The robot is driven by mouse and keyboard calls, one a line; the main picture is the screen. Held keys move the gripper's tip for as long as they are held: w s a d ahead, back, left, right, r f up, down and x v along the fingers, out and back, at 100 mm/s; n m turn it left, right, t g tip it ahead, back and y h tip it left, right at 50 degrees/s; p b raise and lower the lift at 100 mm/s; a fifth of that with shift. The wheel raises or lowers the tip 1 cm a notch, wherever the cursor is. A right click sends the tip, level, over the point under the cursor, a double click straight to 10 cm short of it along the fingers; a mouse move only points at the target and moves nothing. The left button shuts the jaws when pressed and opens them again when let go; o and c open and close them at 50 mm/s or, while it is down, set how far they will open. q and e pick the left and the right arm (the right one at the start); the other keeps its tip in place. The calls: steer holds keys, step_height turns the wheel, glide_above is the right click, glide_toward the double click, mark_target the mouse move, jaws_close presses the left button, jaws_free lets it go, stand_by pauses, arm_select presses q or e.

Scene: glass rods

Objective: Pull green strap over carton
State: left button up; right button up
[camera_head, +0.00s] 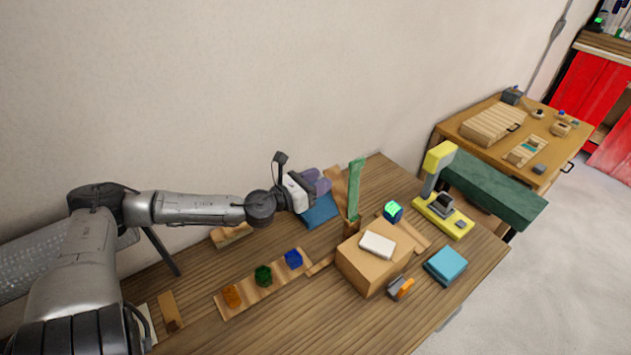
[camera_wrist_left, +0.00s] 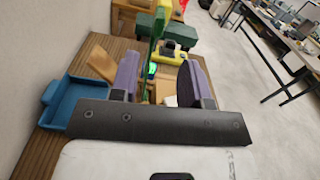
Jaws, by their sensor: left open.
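The green strap (camera_head: 355,187) stands upright behind the carton, rising from a small wooden block (camera_head: 352,226). It also shows in the left wrist view (camera_wrist_left: 158,28), beyond the fingers. The brown carton (camera_head: 362,267) sits on the wooden table with a white block (camera_head: 377,245) on top; the strap is not over it. My left gripper (camera_head: 318,182) is open and empty, with purple fingers, left of the strap and apart from it. In the left wrist view the open fingers (camera_wrist_left: 158,80) frame the strap's lower part. My right gripper is not in view.
A blue tray (camera_head: 320,211) lies below the left gripper. A wooden strip holds orange, green and blue pieces (camera_head: 264,275) at front left. A yellow stand (camera_head: 440,212), a teal block (camera_head: 447,264) and a grey-orange clip (camera_head: 400,288) surround the carton. A green beam (camera_head: 492,189) lies behind.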

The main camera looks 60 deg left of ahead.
arm_select(q)
steer(key=shift+s, duration=0.3)
